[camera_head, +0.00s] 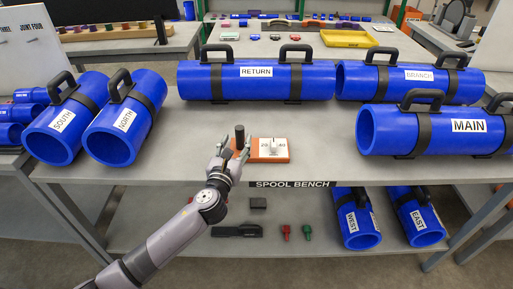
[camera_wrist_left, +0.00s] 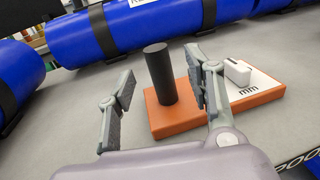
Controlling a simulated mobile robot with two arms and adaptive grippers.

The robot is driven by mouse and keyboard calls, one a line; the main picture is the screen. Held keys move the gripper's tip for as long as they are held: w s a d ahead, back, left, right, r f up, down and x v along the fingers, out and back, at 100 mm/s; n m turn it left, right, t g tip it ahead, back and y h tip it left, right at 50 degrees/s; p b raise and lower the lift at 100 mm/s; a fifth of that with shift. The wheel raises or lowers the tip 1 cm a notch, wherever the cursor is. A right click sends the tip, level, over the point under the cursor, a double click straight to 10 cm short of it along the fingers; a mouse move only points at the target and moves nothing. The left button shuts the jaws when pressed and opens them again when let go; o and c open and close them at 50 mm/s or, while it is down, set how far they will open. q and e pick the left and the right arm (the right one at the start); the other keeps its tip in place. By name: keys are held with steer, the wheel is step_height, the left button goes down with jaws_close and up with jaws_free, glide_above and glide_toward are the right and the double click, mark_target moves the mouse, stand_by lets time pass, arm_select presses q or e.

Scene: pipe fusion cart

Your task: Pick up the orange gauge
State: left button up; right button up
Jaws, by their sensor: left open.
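The orange gauge (camera_head: 270,157) lies on the bench top near its front edge. It has an orange base, a white scale plate with a small white block, and an upright black cylindrical handle. My left gripper (camera_head: 233,147) is open at the gauge's left end. In the left wrist view, the gauge (camera_wrist_left: 262,97) shows its black handle between the two spread fingers (camera_wrist_left: 162,75) of my left gripper. The handle seems clear of both fingers, with the right finger nearer and covering part of the base. My right gripper does not show.
Blue pipes labelled South (camera_head: 55,150), North (camera_head: 110,152), Return (camera_head: 225,83), Branch (camera_head: 365,82) and Main (camera_head: 385,130) stand around the gauge on the bench. A lower shelf (camera_head: 300,256) holds West, East and small tools. Bare bench top lies right of the gauge.

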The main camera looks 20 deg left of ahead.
mark_target(238, 134)
arm_select(q)
steer(key=w, duration=0.5)
steer(key=shift+w+a+r, duration=0.15)
steer(key=shift+w+a, duration=0.15)
steer(key=shift+s, duration=0.1)
steer(key=shift+c, duration=0.2)
jaws_close()
steer(key=shift+r, duration=0.1)
stand_by(0.5)
